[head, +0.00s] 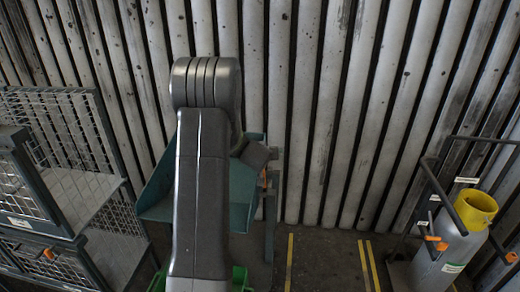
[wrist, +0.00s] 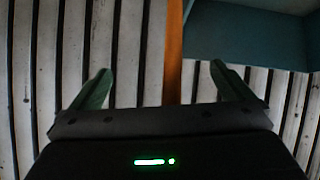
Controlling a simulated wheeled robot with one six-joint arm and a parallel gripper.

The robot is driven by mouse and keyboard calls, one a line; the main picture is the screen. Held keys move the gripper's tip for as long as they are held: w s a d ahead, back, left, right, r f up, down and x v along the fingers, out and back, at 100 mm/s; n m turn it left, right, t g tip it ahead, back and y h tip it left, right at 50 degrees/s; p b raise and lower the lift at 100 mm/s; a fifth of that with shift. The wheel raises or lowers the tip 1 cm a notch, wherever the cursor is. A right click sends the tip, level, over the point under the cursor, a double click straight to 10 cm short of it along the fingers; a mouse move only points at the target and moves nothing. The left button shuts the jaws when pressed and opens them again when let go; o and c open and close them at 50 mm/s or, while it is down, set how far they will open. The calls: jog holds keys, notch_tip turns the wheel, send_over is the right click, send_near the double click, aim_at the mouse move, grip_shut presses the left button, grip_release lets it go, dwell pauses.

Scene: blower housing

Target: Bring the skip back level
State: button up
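The teal skip (head: 243,195) stands against the corrugated wall in the head view, largely hidden behind my arm. Its sloping side (head: 160,190) shows left of the arm; I cannot tell its exact tilt. Part of the skip (wrist: 240,35) also fills the upper right of the wrist view. An upright orange bar (wrist: 174,50), apparently a handle, stands beside it. My gripper (wrist: 158,80) is open, its two green fingers wide apart. The bar shows between the fingers, nearer the right one, with no visible contact. In the head view my fingers are hidden.
Grey mesh cages (head: 60,185) stand at the left. A trolley with a grey cylinder (head: 450,250) and yellow collar (head: 477,208) stands at the right. Yellow floor lines (head: 370,265) cross the open floor between. Something bright green (head: 239,278) shows low beside my arm.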

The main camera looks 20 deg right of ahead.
jog(key=shift+a+r, duration=0.1)
jog(key=shift+r, duration=0.35)
jog(key=v, duration=1.2)
jog(key=shift+s+f, duration=0.15)
jog(key=shift+s, duration=0.3)
jog(key=x, duration=1.3)
jog(key=shift+w+a+r, duration=0.15)
jog(key=shift+w+r, duration=0.1)
jog(key=shift+w, duration=0.3)
